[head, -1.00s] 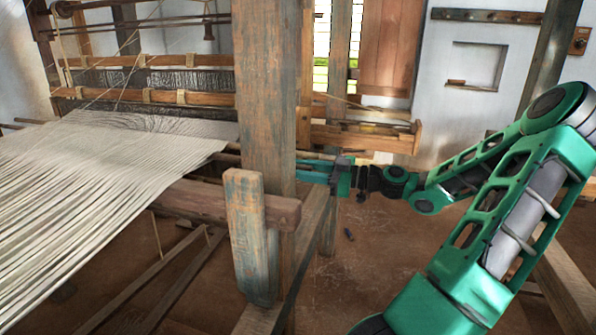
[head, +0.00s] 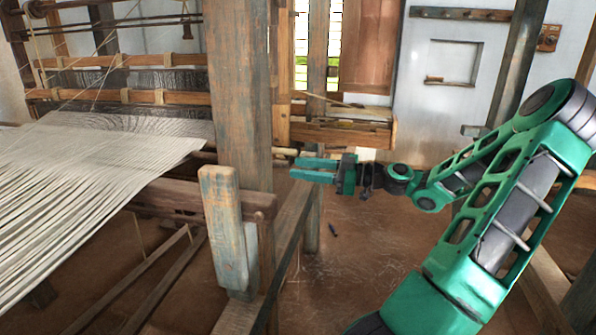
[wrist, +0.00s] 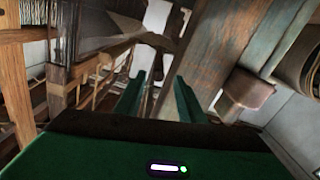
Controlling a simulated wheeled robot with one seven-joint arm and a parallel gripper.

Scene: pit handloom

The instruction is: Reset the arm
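My green arm reaches in from the right in the head view. My gripper (head: 312,170) points left, just right of the loom's thick wooden post (head: 238,90). In the wrist view my gripper (wrist: 158,95) shows two green fingers set apart with a gap between them and nothing held, so it is open. The post also shows in the wrist view (wrist: 225,50), close beyond the right finger.
The loom's pale warp threads (head: 90,165) spread across the left. A wooden bench (head: 340,130) is behind. A small dark object (head: 333,229) lies on the open floor.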

